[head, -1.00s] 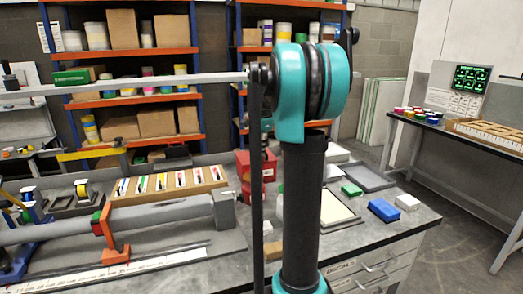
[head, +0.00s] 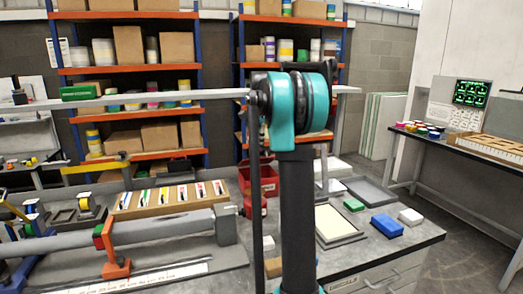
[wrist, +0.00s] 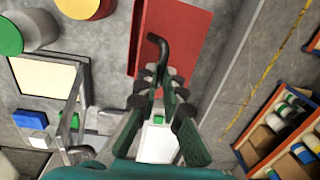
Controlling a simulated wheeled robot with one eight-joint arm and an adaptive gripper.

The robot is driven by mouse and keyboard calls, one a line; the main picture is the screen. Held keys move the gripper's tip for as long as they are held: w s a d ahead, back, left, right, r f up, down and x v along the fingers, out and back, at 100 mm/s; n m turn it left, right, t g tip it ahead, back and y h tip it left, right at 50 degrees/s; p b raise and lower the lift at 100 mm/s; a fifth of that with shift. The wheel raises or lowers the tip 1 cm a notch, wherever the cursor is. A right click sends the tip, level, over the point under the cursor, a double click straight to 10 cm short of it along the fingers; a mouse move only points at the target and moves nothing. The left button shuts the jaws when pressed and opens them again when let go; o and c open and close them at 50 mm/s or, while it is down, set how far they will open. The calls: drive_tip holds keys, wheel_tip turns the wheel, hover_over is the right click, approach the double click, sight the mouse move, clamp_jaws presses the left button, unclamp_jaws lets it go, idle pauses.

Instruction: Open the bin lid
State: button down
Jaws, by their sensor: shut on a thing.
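The red bin (head: 264,181) stands on the bench behind my arm in the head view, partly hidden by it. In the wrist view a flat red surface, seemingly the bin lid (wrist: 183,35), lies beyond my fingertips. A curved black handle (wrist: 155,42) stands out over the red. My gripper (wrist: 158,90) has its dark fingers closed in around the near end of this handle. The exact contact is hidden by the fingers. My gripper is hidden in the head view. How far the lid is raised, I cannot tell.
A blue block (head: 387,225), a green block (head: 354,205) and a white block (head: 410,216) lie right of my arm. A shallow tray (head: 335,224) lies nearby. A sample rack (head: 170,198) and a long grey tube (head: 110,233) are on the left. Shelves (head: 128,70) stand behind.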

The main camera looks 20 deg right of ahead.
drive_tip(key=shift+w+a, duration=0.1)
drive_tip(key=shift+w, duration=0.65)
drive_tip(key=c, duration=1.6)
unclamp_jaws()
drive_tip(key=shift+w+f, duration=0.15)
drive_tip(key=shift+w, duration=0.15)
drive_tip(key=shift+s, duration=0.1)
wheel_tip(320, 180, up, 12)
drive_tip(key=s, duration=0.1)
